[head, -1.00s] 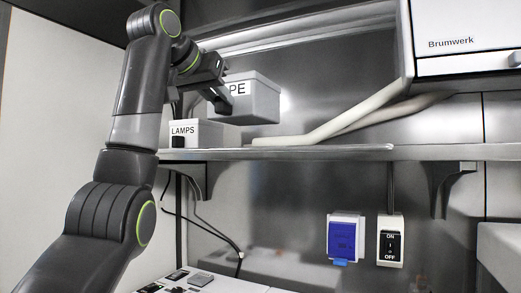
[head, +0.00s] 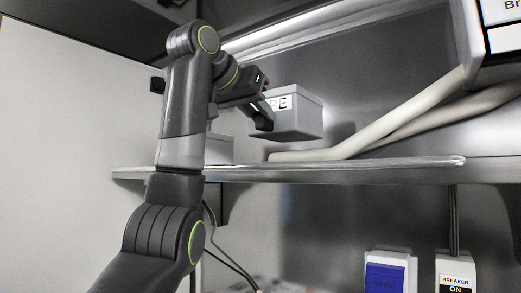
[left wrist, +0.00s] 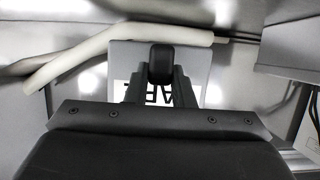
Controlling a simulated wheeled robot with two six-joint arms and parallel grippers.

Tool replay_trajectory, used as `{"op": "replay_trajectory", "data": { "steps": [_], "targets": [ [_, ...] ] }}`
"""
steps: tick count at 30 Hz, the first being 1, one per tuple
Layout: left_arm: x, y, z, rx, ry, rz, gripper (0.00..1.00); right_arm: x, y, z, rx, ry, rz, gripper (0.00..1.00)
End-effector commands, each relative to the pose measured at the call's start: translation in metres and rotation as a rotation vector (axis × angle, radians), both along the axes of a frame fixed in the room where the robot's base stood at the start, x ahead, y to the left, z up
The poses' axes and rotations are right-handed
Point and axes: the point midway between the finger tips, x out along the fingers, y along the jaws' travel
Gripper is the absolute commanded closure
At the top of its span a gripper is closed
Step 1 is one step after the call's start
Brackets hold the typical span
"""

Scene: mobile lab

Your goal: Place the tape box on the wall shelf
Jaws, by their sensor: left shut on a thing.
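The tape box (head: 300,118) is a grey lidded box with a white label, of which "PE" shows in the head view. My left gripper (head: 262,120) is shut on its label side and holds it level. The box appears raised above the wall shelf (head: 350,173), with a visible gap below it. In the left wrist view the box (left wrist: 195,60) sits between and beyond the fingers (left wrist: 160,68), which partly cover its label. My right gripper is not in view.
A grey box (head: 219,149) stands on the shelf at the left, partly behind my arm. Pale pipes (head: 400,118) slant down to the shelf beside the tape box. A white unit (head: 497,25) hangs upper right. A blue socket (head: 385,275) and a breaker (head: 456,275) are below.

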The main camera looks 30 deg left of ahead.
Motion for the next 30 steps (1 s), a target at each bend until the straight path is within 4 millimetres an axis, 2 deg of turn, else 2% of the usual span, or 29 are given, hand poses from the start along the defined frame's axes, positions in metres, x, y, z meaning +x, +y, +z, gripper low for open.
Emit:
{"op": "replay_trajectory", "data": {
  "steps": [3,14,21,30],
  "targets": [
    [0.0,0.0,-0.015,0.002,-0.003,0.0,1.0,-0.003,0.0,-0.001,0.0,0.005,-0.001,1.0],
    [0.0,0.0,-0.038,0.001,-0.002,0.001,1.0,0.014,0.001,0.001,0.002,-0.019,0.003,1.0],
    [0.0,0.0,-0.06,0.001,-0.003,-0.001,1.0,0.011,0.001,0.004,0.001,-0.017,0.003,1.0],
    [0.0,-0.001,-0.064,-0.001,-0.002,-0.001,1.0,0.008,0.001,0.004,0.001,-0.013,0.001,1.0]
  ]
}}
